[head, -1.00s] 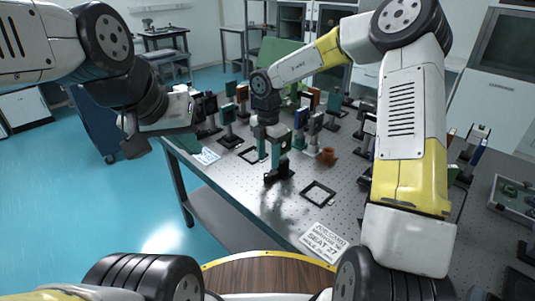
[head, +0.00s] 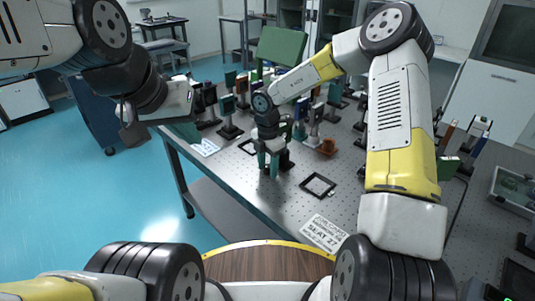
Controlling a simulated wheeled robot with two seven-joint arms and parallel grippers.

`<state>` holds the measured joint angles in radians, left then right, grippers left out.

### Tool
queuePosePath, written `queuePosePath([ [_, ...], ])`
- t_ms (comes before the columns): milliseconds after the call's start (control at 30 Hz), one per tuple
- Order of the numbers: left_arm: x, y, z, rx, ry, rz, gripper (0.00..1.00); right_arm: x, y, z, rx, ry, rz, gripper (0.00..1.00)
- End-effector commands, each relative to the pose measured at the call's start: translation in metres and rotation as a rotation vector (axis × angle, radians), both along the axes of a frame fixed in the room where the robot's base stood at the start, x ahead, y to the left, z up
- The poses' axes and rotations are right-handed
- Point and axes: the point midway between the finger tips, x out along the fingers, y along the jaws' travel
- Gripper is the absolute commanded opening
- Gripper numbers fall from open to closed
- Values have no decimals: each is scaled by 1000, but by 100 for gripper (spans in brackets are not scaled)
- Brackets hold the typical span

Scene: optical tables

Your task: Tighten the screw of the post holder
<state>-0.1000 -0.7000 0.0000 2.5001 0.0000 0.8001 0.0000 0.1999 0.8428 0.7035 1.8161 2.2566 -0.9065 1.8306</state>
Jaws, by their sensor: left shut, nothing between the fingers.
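My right gripper (head: 268,170) points down over the front part of the optical table (head: 235,185). Its teal fingers stand directly at a small post holder with a black base (head: 287,162) and partly hide it. I cannot make out the holder's screw, nor whether the fingers touch it or grip anything. My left gripper (head: 190,98) is shut and empty, held up at the table's left edge, apart from the things there.
Several mounted optics on posts crowd the table behind the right gripper. An orange-brown round part (head: 326,147) and a black square frame (head: 318,185) lie to its right. The table's front left strip is clear.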

Motion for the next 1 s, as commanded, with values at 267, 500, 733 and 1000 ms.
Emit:
queuePosePath([
  [267, 0, 0, 0, 0, 0, 0, 0, 0, 0, 0, 0, 0, 0, 0],
  [500, 0, 0, 0, 0, 0, 0, 0, 0, 0, 1, 0, -1, 100, 0],
  [733, 0, 0, 0, 0, 0, 0, 0, 0, 0, 1, 0, -1, 139, 0],
  [1000, 0, 0, 0, 0, 0, 0, 0, 0, 0, 1, 0, -1, 138, 46],
])
